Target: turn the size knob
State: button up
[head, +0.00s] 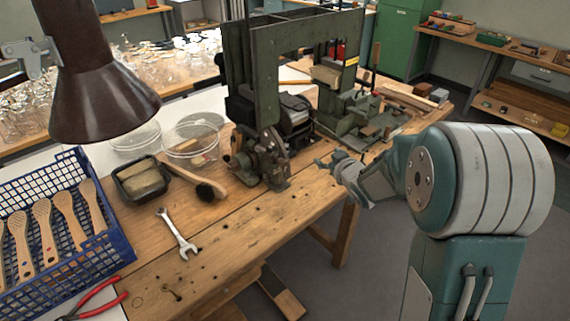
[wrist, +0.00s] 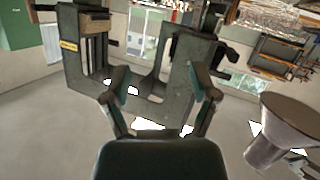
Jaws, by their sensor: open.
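The dark green tufting machine (head: 268,75) stands on the wooden bench, with a cluster of round metal parts (head: 262,158) low on its front. I cannot tell which part is the size knob. My gripper (head: 328,164) is right of this cluster, in front of the machine and apart from it. In the wrist view, my gripper (wrist: 162,88) is open and empty, its two fingers spread. The machine's green frame (wrist: 120,100) shows beyond and between the fingers there.
A brown lamp shade (head: 103,95) hangs at the left. The bench front (head: 240,225) is mostly clear.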

aim_at(286, 165)
jog(key=a+f+n+y, duration=0.1)
jog(key=a+f+y, duration=0.15)
jog(key=f, duration=0.25)
jog(key=a+f+n+y, duration=0.2)
jog(key=f+y, duration=0.2)
jog(key=f, duration=0.1)
jog(key=shift+y, duration=0.25)
jog(key=x, duration=1.1)
jog(key=shift+w+f, duration=0.25)
jog(key=shift+w, duration=0.05)
grip_shut()
